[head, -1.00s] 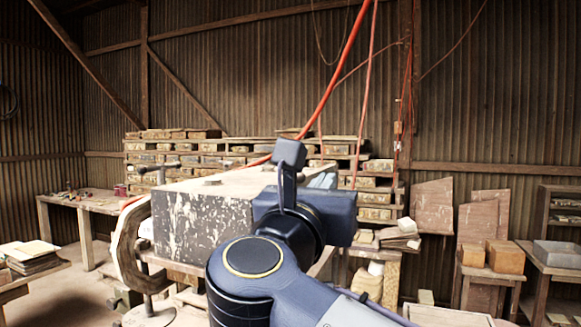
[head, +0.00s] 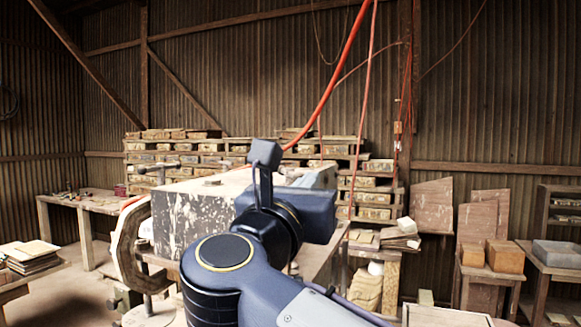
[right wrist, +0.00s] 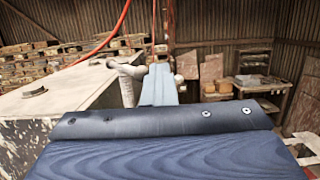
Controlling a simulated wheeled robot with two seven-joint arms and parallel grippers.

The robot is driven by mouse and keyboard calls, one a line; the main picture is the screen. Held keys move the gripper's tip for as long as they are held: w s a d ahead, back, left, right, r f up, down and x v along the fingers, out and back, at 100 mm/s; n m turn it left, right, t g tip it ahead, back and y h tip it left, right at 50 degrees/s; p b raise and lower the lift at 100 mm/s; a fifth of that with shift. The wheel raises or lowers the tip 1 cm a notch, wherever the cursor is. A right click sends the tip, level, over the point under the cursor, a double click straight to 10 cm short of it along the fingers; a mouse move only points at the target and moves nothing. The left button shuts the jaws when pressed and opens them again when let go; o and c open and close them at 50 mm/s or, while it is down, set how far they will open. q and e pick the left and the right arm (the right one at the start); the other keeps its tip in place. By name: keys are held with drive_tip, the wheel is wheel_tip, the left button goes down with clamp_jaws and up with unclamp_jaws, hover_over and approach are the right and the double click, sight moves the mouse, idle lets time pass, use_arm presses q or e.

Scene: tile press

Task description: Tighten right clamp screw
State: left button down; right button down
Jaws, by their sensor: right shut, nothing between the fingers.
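The press block (head: 185,218) is a dark box spattered with white paint, with a pale top; its top also shows at the left of the right wrist view (right wrist: 60,88). The right clamp screw (right wrist: 128,78) has a pale, worn T-shaped handle and stands near the block's right edge. It shows small in the head view (head: 291,173), partly behind my wrist. My right gripper (right wrist: 160,72) is shut and empty, with its grey-blue fingers just right of the handle. I cannot tell whether they touch it. In the head view the right gripper (head: 322,174) is partly hidden by my wrist. My left gripper is out of view.
A curved pale clamp frame (head: 126,245) stands at the block's left, with another screw handle (head: 158,171) above it. Shelves of stacked tile moulds (head: 370,184) fill the back. A red hose (head: 335,85) hangs down behind the press. Side tables (head: 555,262) stand at the right.

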drive_tip(key=shift+w+a, duration=0.15)
drive_tip(key=shift+a, duration=0.55)
drive_tip(key=shift+w+a, duration=0.15)
drive_tip(key=shift+a, duration=0.5)
drive_tip(key=shift+s+d+f+b, duration=0.1)
drive_tip(key=shift+s+d+b, duration=0.15)
drive_tip(key=shift+s+b, duration=0.7)
drive_tip(key=s+a+b, duration=0.2)
drive_tip(key=s, duration=0.5)
drive_tip(key=shift+s+a, duration=0.2)
drive_tip(key=shift+s, duration=0.15)
